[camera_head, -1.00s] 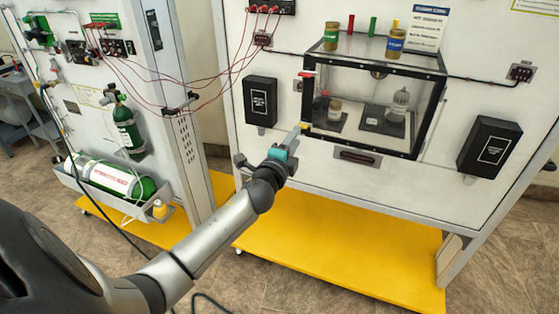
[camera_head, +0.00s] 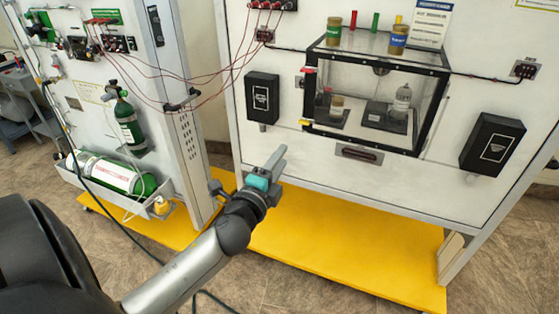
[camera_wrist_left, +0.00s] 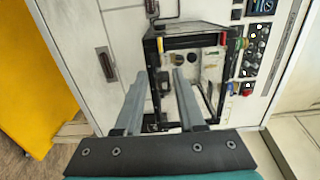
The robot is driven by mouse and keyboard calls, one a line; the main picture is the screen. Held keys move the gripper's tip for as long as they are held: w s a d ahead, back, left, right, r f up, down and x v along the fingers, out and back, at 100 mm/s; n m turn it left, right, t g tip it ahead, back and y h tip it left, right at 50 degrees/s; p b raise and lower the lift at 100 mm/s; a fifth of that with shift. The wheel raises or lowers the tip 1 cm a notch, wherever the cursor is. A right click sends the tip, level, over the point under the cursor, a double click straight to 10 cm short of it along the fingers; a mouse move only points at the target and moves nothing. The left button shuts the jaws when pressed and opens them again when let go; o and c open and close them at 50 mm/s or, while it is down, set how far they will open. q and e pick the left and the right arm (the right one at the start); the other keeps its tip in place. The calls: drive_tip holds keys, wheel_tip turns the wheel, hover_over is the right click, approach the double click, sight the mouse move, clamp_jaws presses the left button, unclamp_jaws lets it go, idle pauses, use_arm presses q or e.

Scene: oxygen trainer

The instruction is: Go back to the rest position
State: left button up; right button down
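My left gripper (camera_head: 248,168) is in front of the white trainer panel (camera_head: 310,165), low and left of the glass-walled box (camera_head: 365,90). Its two fingers are spread apart with nothing between them. In the left wrist view the open left gripper (camera_wrist_left: 157,76) faces the black-framed box (camera_wrist_left: 190,34), and the gap between its fingers is empty. The gripper appears clear of the panel and the box. My right gripper is in neither view.
A yellow base (camera_head: 340,262) juts out below the panel. A second panel at left carries green cylinders (camera_head: 128,124) and a tray (camera_head: 105,198). Black boxes (camera_head: 262,98) flank the glass box. Red cables (camera_head: 215,75) hang between the panels. Tiled floor (camera_head: 500,265) is open at right.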

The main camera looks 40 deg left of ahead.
use_arm(q)
drive_tip(key=shift+f, duration=0.1)
idle(0.3)
drive_tip(key=s+d+f+n+g+h+b, duration=0.1)
drive_tip(key=s+f+n+g+b, duration=0.2)
drive_tip(key=f, duration=1)
drive_tip(key=s+d+f+n+g+b, duration=0.1)
drive_tip(key=s+f+g, duration=0.3)
drive_tip(key=f, duration=1)
drive_tip(key=s+d+f+n+g+h+b, duration=0.1)
drive_tip(key=s+d+f+n+g+b, duration=0.3)
drive_tip(key=f, duration=0.9)
drive_tip(key=s+d+f+n+g+h+b, duration=0.1)
drive_tip(key=s+d+f+n+g+b, duration=0.1)
drive_tip(key=s+f, duration=0.9)
drive_tip(key=s+d+f+n+g+h+b, duration=0.1)
drive_tip(key=s+d+f, duration=0.4)
drive_tip(key=s+f, duration=0.6)
drive_tip(key=s+n+g+b, duration=0.1)
drive_tip(key=s+n+g, duration=0.1)
drive_tip(key=s, duration=0.6)
drive_tip(key=shift+d+f, duration=0.15)
drive_tip(key=shift+f, duration=0.15)
